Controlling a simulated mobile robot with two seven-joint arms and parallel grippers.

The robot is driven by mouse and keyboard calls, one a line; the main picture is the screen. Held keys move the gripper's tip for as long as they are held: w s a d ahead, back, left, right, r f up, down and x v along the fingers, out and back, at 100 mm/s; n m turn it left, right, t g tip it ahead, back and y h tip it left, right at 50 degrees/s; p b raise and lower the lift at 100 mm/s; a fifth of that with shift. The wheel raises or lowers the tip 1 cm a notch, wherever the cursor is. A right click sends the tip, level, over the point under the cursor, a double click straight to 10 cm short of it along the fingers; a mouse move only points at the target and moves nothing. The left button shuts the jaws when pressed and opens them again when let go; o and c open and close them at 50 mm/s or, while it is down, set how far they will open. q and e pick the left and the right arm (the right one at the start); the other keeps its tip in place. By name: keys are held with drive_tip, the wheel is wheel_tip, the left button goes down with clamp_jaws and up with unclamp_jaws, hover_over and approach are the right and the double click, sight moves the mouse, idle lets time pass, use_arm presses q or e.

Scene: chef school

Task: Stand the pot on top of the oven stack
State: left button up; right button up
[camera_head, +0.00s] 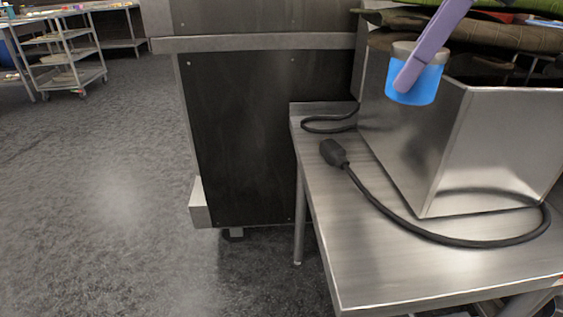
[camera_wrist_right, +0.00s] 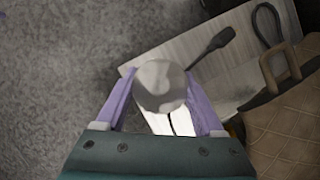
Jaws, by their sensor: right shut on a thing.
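A small blue pot (camera_head: 424,88) with a grey rim or top hangs upright at the upper right of the head view. My right gripper (camera_head: 407,82) is shut on it, with one purple finger crossing its front. In the right wrist view the pot's round grey top (camera_wrist_right: 160,85) sits between both purple fingers of the gripper (camera_wrist_right: 160,100). A tall unit with dark side panels (camera_head: 265,140) and a steel ledge stands left of the pot; its top is out of view, and I cannot tell if it is the oven stack. My left gripper is not in view.
A steel table (camera_head: 365,235) at right bears a steel box (camera_head: 495,150) and a black cable with a plug (camera_head: 334,152). A wheeled shelf cart (camera_head: 65,78) stands far left. Grey floor (camera_head: 110,190) at left is clear.

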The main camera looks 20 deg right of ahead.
drive_tip(key=f+m+b, duration=0.1)
drive_tip(key=d+f+b, duration=0.1)
drive_tip(key=f+b, duration=0.1)
drive_tip(key=w+f+m+b, duration=0.1)
drive_tip(key=f, duration=0.1)
drive_tip(key=shift+d+m+t+h, duration=0.25)
drive_tip(key=shift+m+t+h, duration=0.05)
drive_tip(key=shift+t+h, duration=0.1)
drive_tip(key=b, duration=0.4)
hover_over(364, 228)
drive_tip(key=s, duration=0.2)
drive_tip(key=f, duration=1)
drive_tip(key=d+f, duration=0.1)
drive_tip(key=f, duration=0.4)
drive_tip(key=shift+w+f, duration=0.25)
wheel_tip(364, 228, down, 4)
drive_tip(key=shift+a+f+b, duration=0.1)
drive_tip(key=shift+b, duration=0.55)
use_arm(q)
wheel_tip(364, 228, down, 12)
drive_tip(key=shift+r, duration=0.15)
use_arm(e)
drive_tip(key=shift+f, duration=0.15)
drive_tip(key=o, duration=1.5)
